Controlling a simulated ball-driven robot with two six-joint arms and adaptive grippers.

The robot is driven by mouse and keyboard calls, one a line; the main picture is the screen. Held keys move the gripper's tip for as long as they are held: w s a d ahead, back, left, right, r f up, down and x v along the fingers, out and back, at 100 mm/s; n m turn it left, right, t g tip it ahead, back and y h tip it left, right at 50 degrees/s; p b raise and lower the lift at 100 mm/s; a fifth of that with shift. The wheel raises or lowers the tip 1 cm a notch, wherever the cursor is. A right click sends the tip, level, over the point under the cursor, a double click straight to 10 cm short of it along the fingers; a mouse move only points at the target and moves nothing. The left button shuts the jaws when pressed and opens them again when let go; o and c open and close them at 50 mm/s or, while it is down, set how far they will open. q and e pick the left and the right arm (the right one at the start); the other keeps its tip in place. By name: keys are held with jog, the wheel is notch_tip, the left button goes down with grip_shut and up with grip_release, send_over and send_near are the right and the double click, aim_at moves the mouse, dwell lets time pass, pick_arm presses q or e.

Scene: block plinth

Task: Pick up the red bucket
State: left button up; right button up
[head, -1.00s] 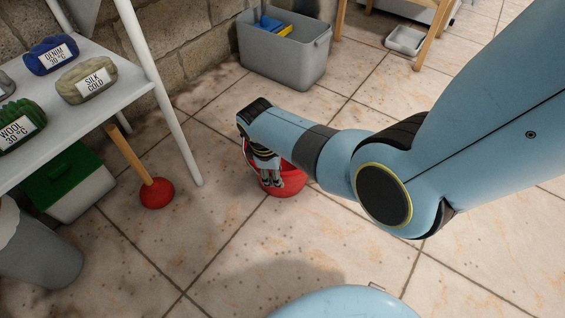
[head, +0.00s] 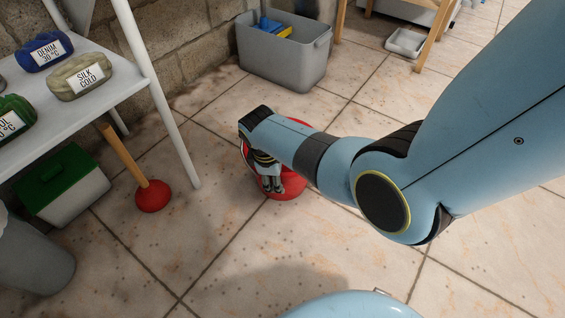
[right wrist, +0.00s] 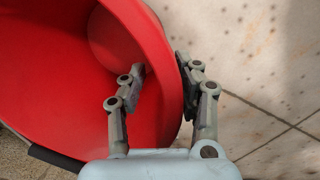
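The red bucket (head: 294,185) stands on the tiled floor in the middle of the head view, partly hidden behind my right forearm and gripper. In the right wrist view the bucket (right wrist: 50,60) fills the left side, with its open mouth and inner wall showing. My right gripper (head: 271,186) points down at the bucket's rim. In the right wrist view the gripper (right wrist: 160,66) is open and straddles the rim: one finger is inside the bucket, the other outside, close to the wall. A gap shows between the inside finger and the rim. My left gripper is not in view.
A green-lidded box (head: 75,205) and a grey bin (head: 35,262) are below. A grey tub (head: 280,62) stands behind. Floor in front is clear.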

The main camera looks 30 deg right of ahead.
grip_shut()
jog(key=shift+r, duration=0.1)
dwell(0.6)
